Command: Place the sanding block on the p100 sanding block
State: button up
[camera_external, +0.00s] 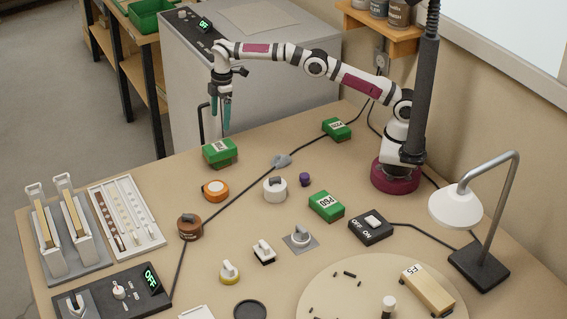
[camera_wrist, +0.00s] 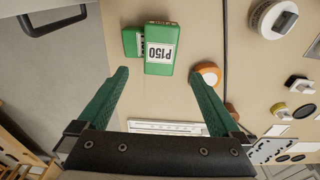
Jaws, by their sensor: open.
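A green sanding block with a white P150 label (camera_wrist: 161,49) lies on a second green block (camera_wrist: 130,42) in the wrist view. The lower block sticks out on one side, and its label is mostly covered. In the external view this stack (camera_external: 220,153) stands at the far edge of the bench, and its lettering is too small to read surely. I cannot read P100 on any block. My gripper (camera_external: 220,120) points down above the stack, apart from it. Its green fingers (camera_wrist: 159,74) are open with nothing between them.
A P60 green block (camera_external: 326,206) lies mid-bench, and another green block (camera_external: 336,129) lies at the back. An orange knob (camera_external: 215,189) and a white knob (camera_external: 275,189) stand near the stack. A lamp (camera_external: 470,215) stands at right. A dark cable crosses the bench.

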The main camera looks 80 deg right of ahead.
jog(key=s+d+r+m, duration=0.1)
jog(key=s+r+m, duration=0.4)
jog(key=s, duration=0.6)
jog(key=s+d+r+m, duration=0.25)
jog(key=s+r, duration=0.45)
jog(key=s, duration=0.4)
jog(key=s+f+m, duration=0.3)
jog(key=s, duration=0.8)
jog(key=s+f+m+g+y, duration=0.1)
jog(key=s+f+m, duration=0.3)
jog(key=s, duration=0.7)
jog(key=shift+s+a+f, duration=0.15)
jog(key=shift+s, duration=0.15)
